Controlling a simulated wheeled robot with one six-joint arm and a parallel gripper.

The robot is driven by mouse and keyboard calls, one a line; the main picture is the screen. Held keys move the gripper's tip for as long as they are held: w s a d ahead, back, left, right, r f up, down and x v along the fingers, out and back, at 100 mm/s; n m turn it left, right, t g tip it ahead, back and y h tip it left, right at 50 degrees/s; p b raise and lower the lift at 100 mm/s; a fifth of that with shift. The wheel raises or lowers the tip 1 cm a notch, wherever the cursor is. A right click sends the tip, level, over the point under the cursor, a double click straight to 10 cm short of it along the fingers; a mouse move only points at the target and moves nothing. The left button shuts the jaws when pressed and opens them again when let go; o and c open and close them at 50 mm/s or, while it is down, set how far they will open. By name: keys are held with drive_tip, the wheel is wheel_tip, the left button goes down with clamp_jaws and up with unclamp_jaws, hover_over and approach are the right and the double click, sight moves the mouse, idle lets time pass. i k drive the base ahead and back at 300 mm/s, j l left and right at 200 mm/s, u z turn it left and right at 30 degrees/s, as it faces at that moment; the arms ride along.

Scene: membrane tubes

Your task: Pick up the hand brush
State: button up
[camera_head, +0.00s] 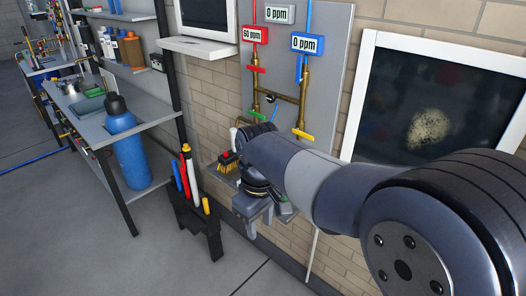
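A small brush (228,163) with yellowish-brown bristles and a red part shows just left of my arm, close to the brick wall. It looks like the hand brush, but part of it may be hidden behind my arm. My gripper (262,216) points down below and to the right of the brush, apart from it in the picture. My wrist and arm hide much of the area behind it. The fingers are small and dark, and I cannot tell how far apart they are or see anything held.
A black stand (196,221) holding red, white, blue and yellow-topped tools stands left of my gripper. Brass pipes (303,95) with coloured valves run down the wall panel. The floor at front left is clear.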

sight(231, 160)
drive_tip(key=i+j+z, duration=0.45)
drive_tip(key=z, duration=0.25)
drive_tip(key=i+j+z, duration=0.1)
drive_tip(key=j+z, duration=0.25)
drive_tip(key=j, duration=0.15)
drive_tip(key=i+j+z, duration=0.1)
drive_tip(key=j+z, duration=0.25)
drive_tip(key=i+j, duration=0.1)
drive_tip(key=j, duration=0.5)
drive_tip(key=i+j+z, duration=0.1)
drive_tip(key=j, duration=0.55)
drive_tip(key=i+j, duration=0.1)
drive_tip(key=j, duration=0.5)
